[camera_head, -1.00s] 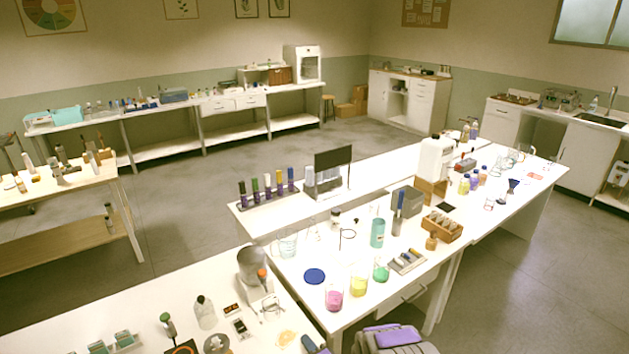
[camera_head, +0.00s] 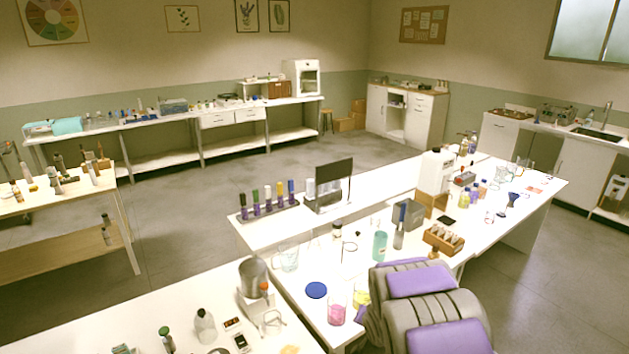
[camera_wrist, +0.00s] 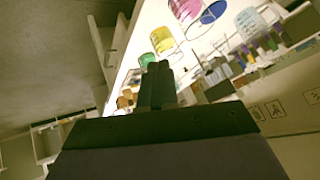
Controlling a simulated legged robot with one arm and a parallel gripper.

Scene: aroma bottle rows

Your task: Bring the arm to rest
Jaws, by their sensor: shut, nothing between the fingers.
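My gripper (camera_wrist: 157,84) shows in the wrist view with its dark fingers together and nothing between them. The wrist view is tilted, and the white bench with its beakers lies beyond the fingers, apart from them. In the head view my grey and purple arm is folded at the bottom right, in front of the bench. The gripper itself cannot be made out there.
The white bench (camera_head: 385,260) holds a pink beaker (camera_head: 336,308), a yellow beaker (camera_head: 361,297) partly behind my arm, a blue disc (camera_head: 316,290) and a wooden bottle box (camera_head: 443,239). The grey floor (camera_head: 540,285) at right is clear.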

